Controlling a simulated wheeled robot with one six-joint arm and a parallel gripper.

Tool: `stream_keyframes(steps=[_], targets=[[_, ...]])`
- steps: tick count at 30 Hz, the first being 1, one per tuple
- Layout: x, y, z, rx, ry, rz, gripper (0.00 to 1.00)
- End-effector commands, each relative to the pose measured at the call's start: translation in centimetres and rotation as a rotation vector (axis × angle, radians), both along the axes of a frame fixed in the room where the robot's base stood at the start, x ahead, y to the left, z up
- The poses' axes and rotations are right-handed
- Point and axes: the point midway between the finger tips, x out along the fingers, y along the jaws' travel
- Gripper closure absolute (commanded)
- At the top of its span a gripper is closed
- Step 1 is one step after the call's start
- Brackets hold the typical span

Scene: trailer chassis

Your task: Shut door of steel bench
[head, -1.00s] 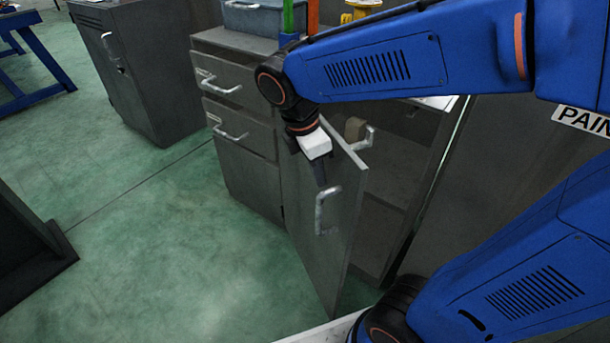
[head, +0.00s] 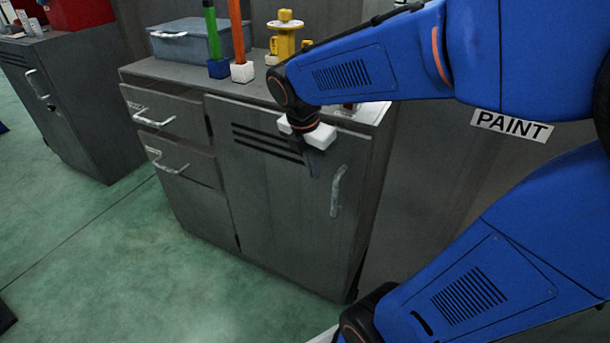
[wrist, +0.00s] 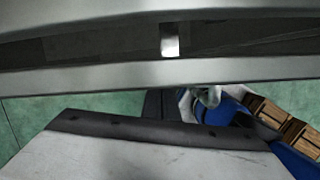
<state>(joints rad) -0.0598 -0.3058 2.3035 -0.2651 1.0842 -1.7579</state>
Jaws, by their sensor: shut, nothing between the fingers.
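The steel bench (head: 170,75) stands in the middle of the head view. Its grey door (head: 275,210), with slots near the top and a metal handle (head: 337,190) at the right, is almost in line with the bench front. In the wrist view, a dark gap runs between the bench edge (wrist: 70,22) and the door's top edge (wrist: 90,76), so the door looks slightly ajar. My gripper (head: 312,168) is shut and empty, in front of the door's upper part, left of the handle. I cannot tell whether it touches the door.
Two drawers with handles (head: 155,118) sit left of the door, and the upper one looks slightly out. A blue-grey box (head: 195,42), green and orange upright tools and a yellow fitting (head: 285,35) stand on the bench top. Green floor (head: 130,265) is clear at front left.

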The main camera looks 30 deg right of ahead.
Motion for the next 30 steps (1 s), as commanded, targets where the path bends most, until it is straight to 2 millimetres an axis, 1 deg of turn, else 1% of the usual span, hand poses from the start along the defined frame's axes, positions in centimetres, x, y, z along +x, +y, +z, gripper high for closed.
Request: stream_keyframes(steps=[1,4,12,25,30], targets=[[0.2,-0.5,0.0,0.0,0.0,-0.002,1.0],[0.6,-1.1,0.0,0.0,-0.001,-0.003,1.0],[1.2,-2.0,0.0,-0.005,-0.002,0.0,1.0],[1.4,-2.2,0.1,-0.004,-0.008,-0.003,1.0],[1.6,-1.8,0.2,-0.003,-0.008,-0.001,1.0]])
